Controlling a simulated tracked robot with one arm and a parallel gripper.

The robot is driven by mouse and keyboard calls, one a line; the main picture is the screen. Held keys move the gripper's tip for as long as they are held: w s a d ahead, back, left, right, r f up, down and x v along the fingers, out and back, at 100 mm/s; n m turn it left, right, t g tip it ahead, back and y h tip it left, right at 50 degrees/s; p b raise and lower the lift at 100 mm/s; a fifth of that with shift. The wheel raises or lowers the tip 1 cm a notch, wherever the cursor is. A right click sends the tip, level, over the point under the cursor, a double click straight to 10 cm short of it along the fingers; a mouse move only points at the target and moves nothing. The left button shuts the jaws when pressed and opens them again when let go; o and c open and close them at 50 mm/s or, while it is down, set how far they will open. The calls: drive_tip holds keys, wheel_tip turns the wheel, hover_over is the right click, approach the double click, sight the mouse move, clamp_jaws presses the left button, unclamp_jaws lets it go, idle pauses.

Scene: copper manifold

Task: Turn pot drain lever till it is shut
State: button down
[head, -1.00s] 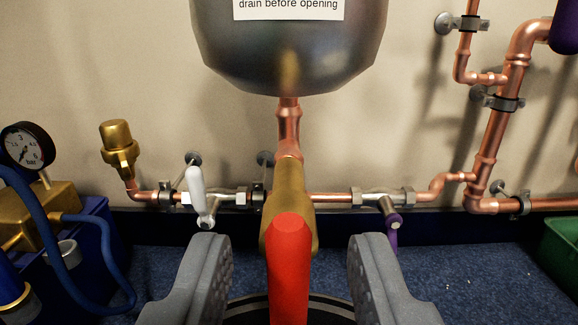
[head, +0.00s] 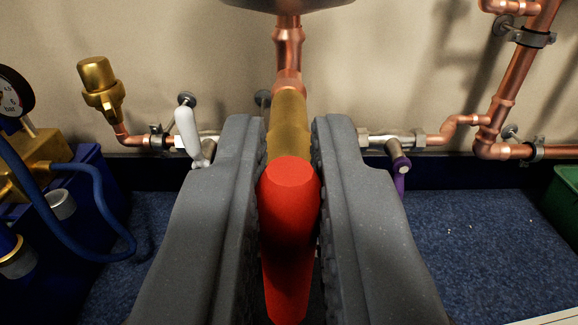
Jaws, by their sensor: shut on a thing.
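The red drain lever (head: 288,215) is in the lower middle of the head view. It points toward me, its blunt red end nearest the camera. Behind it is the brass valve body (head: 288,118), under the copper pipe (head: 289,45) that comes down from the pot (head: 290,4). My gripper (head: 288,150) has its two grey jaws on either side of the lever, closed on it. The jaws hide parts of the valve's sides and of the pipe run behind.
A white-handled valve (head: 187,135) is on the left and a purple-handled valve (head: 400,170) on the right, both close to my jaws. A blue pump unit with a hose (head: 105,205) stands at left. A green bin (head: 563,200) is at the right edge.

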drive_tip(key=shift+d+m, duration=0.15)
drive_tip(key=shift+m, duration=0.15)
drive_tip(key=shift+s+d+f+m+p, duration=0.1)
drive_tip(key=shift+d+f+m+p, duration=0.4)
drive_tip(key=shift+m, duration=2.5)
drive_tip(key=shift+w+d+f+m+p, duration=0.1)
drive_tip(key=shift+d+f+m+p, duration=0.4)
drive_tip(key=shift+m, duration=2.5)
drive_tip(key=shift+s+d+f+m+p, duration=0.1)
drive_tip(key=shift+d+f+m+p, duration=0.4)
drive_tip(key=shift+m, duration=2.5)
drive_tip(key=c, duration=1.5)
unclamp_jaws()
drive_tip(key=shift+f, duration=0.1)
drive_tip(key=shift+c, duration=0.2)
drive_tip(key=shift+o, duration=0.4)
drive_tip(key=shift+a, duration=0.2)
